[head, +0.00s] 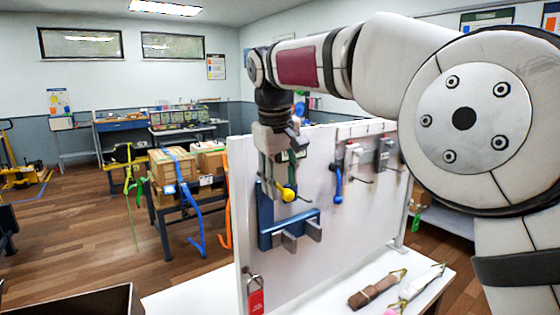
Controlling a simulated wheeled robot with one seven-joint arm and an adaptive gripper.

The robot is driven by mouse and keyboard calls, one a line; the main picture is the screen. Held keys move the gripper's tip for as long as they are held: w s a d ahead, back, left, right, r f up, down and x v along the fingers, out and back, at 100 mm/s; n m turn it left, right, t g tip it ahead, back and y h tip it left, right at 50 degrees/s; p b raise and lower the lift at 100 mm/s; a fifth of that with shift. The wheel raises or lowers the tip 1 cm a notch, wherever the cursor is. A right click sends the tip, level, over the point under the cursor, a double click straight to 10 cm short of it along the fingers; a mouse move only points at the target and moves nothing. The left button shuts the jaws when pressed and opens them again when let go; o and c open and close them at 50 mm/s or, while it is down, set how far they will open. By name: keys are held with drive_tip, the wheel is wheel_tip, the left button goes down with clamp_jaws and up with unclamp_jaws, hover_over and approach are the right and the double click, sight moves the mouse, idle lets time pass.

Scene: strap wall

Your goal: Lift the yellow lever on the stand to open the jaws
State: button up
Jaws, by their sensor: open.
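The stand (265,228) is a blue bracket on the left part of the white upright panel. The yellow lever (288,194) shows as a rounded yellow knob above the stand's base, at its right side. Two grey block-shaped jaws (289,242) stick out at the front of the stand's base. My gripper (272,182) points down from the arm, right at the top of the stand. Its fingertips look just left of the yellow knob, and I cannot tell whether they touch it. It is open and partly hides the lever's arm.
The white panel (330,225) stands on a white table (205,292). A blue-handled tool (338,185) hangs to the right, and a red-tagged padlock (256,300) hangs at the lower left. A rolled brown strap (372,291) lies at the right. A dark bin (85,302) is at lower left.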

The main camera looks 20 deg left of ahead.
drive_tip(key=v, duration=1.1)
drive_tip(key=shift+r, duration=0.15)
drive_tip(key=s+d+m+t, duration=0.15)
drive_tip(key=s+d, duration=0.25)
drive_tip(key=d, duration=0.7)
drive_tip(key=s+d+m, duration=0.3)
drive_tip(key=s+d, duration=0.2)
drive_tip(key=d, duration=0.6)
drive_tip(key=s+d+f+m+t, duration=0.1)
drive_tip(key=s+d+f+m, duration=0.4)
drive_tip(key=s+d+f, duration=0.9)
drive_tip(key=s+f, duration=0.2)
drive_tip(key=s, duration=0.1)
drive_tip(key=shift+s+d+f+m, duration=0.15)
drive_tip(key=shift+s+f+m, duration=0.1)
drive_tip(key=shift+m, duration=0.1)
